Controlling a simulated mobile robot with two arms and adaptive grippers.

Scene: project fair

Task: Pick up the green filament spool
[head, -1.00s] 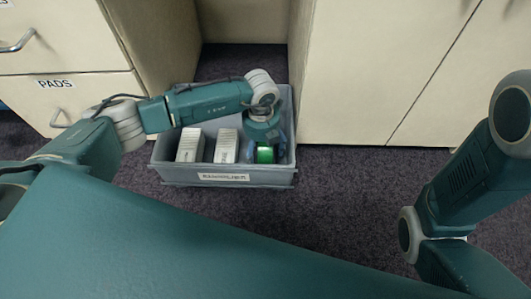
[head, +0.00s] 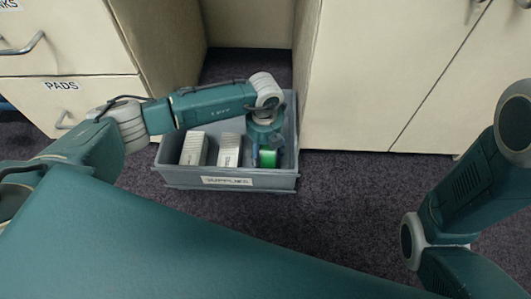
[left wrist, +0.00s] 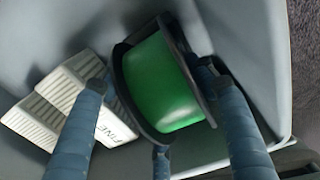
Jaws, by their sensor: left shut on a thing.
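The green filament spool (head: 268,159) is in the right part of a grey bin on the floor, under my left gripper in the head view. It fills the middle of the left wrist view (left wrist: 160,85), green with black flanges. My left gripper (head: 264,153) reaches down into the bin with its fingers around the spool and is shut on it. In the left wrist view the fingers (left wrist: 160,120) stand on both sides of the spool. My right arm shows at the right of the head view, but its gripper is out of view.
The grey bin (head: 230,183) has a label on its front wall. Two white ribbed blocks (head: 194,148) (head: 229,150) stand in it, left of the spool. Pale cabinets (head: 385,75) stand behind and right, and drawers (head: 60,100) at the left. Dark carpet lies clear in front.

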